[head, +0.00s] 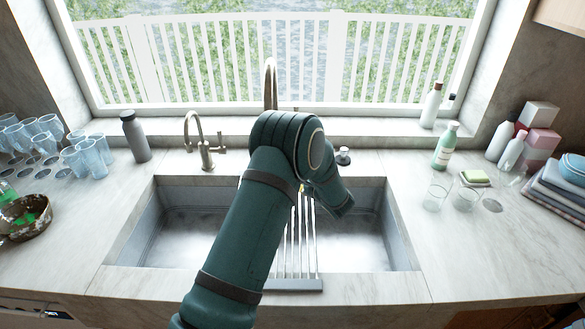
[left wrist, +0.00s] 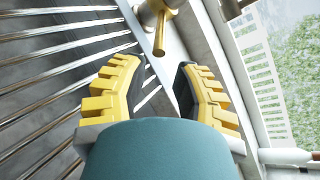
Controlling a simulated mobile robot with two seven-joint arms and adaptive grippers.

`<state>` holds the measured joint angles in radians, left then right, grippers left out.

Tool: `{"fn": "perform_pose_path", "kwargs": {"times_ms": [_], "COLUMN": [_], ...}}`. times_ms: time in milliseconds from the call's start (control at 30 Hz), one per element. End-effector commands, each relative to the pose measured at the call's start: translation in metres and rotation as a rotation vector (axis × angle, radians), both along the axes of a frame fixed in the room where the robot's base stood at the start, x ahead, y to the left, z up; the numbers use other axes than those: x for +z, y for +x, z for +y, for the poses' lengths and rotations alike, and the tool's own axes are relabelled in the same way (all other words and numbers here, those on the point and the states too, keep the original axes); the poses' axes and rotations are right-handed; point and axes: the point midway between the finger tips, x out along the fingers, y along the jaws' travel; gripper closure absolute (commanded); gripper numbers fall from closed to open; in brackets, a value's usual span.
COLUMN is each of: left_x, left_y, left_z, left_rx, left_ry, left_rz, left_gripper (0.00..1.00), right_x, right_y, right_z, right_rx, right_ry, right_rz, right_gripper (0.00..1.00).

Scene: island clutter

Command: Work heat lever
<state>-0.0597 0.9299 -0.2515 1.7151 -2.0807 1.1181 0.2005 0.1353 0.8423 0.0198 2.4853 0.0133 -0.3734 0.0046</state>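A tall faucet (head: 271,78) stands behind the sink, its lower part hidden by my left arm. In the left wrist view, a short brass-coloured lever (left wrist: 160,32) sticks out from a round faucet body, just beyond my left gripper (left wrist: 160,70). The yellow, black-padded fingers are spread apart with nothing between them. The lever lies ahead of the gap and appears apart from both fingers. In the head view, the left forearm crosses the sink and hides nearly all of the gripper. My right gripper is in neither view.
A metal rack (head: 297,250) of parallel rods spans the sink (head: 185,240). A smaller faucet (head: 205,140) and a grey bottle (head: 134,137) stand to the left. Several glasses stand at far left. A soap bottle (head: 445,147), glasses, a sponge and folded cloths occupy the right counter.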

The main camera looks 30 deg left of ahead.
Motion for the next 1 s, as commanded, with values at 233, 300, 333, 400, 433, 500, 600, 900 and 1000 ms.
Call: {"fn": "perform_pose_path", "kwargs": {"times_ms": [233,300,333,400,433,500,600,900,1000], "left_x": [-0.015,-0.019,-0.020,-0.023,-0.023,-0.025,-0.027,-0.027,-0.027], "left_y": [0.025,0.031,0.033,0.038,0.040,0.043,0.046,0.047,0.047], "left_z": [0.041,0.050,0.053,0.061,0.063,0.067,0.072,0.073,0.073], "left_rx": [0.004,0.003,0.002,0.002,0.002,0.001,0.001,0.000,0.000], "left_ry": [0.001,0.001,0.002,0.001,0.001,0.001,0.001,0.001,0.001], "left_rz": [0.000,0.001,0.001,0.000,-0.001,0.001,0.001,0.001,0.001], "left_gripper": [0.72,0.72,0.72,0.72,0.72,0.72,0.72,0.72,0.96], "right_x": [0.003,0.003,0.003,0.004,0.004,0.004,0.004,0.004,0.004], "right_y": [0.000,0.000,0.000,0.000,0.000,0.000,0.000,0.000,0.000], "right_z": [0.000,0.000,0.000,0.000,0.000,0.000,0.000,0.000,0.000], "right_rx": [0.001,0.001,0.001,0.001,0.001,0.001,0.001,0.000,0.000], "right_ry": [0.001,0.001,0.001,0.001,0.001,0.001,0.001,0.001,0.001], "right_rz": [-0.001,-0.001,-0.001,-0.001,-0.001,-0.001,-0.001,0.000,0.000], "right_gripper": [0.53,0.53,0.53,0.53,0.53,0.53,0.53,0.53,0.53]}}
